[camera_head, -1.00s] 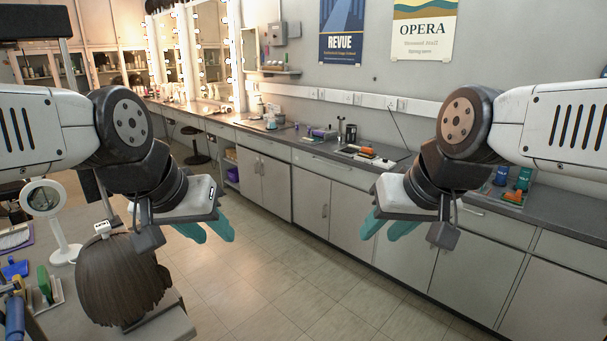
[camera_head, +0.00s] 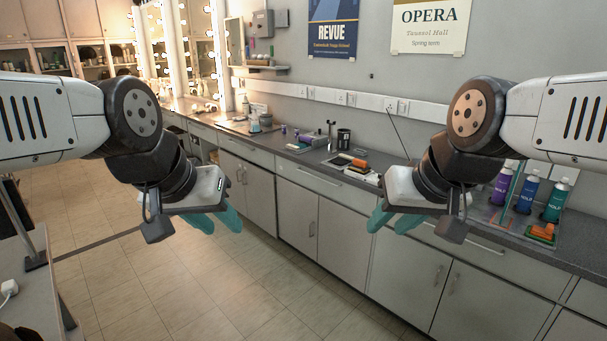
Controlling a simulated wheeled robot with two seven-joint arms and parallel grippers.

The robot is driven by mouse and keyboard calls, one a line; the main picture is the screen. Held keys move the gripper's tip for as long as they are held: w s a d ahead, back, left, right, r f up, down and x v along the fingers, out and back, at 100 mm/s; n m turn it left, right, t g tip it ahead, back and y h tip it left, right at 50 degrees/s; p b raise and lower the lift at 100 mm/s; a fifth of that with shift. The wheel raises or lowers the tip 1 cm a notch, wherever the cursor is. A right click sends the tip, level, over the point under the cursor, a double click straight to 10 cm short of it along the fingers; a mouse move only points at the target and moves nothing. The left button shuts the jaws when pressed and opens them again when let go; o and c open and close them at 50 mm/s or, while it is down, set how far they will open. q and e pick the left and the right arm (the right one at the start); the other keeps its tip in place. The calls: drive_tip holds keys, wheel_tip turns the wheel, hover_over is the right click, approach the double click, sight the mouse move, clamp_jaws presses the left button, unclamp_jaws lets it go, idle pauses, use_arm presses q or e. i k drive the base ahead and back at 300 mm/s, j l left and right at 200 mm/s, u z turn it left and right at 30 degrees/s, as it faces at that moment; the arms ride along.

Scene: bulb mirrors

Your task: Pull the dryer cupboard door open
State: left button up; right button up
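Grey cupboard doors with bar handles run under the counter on the right; none carries a label I can read, so I cannot tell which is the dryer cupboard. A double-door cupboard (camera_head: 299,223) stands mid-picture, another (camera_head: 247,189) further left, and a third (camera_head: 410,272) at the right, partly behind my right gripper. All these doors look shut. My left gripper (camera_head: 217,221) is open and empty, in the air above the floor. My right gripper (camera_head: 393,219) is open and empty, in front of the cupboards in the picture. Both have teal fingers.
The dark countertop (camera_head: 290,146) holds an orange-topped item (camera_head: 360,163), a dark mug (camera_head: 343,139) and spray cans (camera_head: 528,195) at the right. The tiled floor (camera_head: 170,270) is clear. A grey table (camera_head: 30,300) stands at the lower left.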

sight(298, 206)
drive_tip(key=i+j, duration=0.15)
drive_tip(key=i, duration=0.25)
drive_tip(key=i+j, duration=0.15)
drive_tip(key=i, duration=0.25)
drive_tip(key=i+j+z, duration=0.1)
drive_tip(key=i+j, duration=0.3)
drive_tip(key=i+j+z, duration=0.1)
drive_tip(key=i+j, duration=0.6)
drive_tip(key=j, duration=0.15)
drive_tip(key=i+j+z, duration=0.15)
drive_tip(key=i+j, duration=0.2)
drive_tip(key=i+j+z, duration=0.1)
drive_tip(key=i+j, duration=0.2)
drive_tip(key=j, duration=0.3)
drive_tip(key=i, duration=0.5)
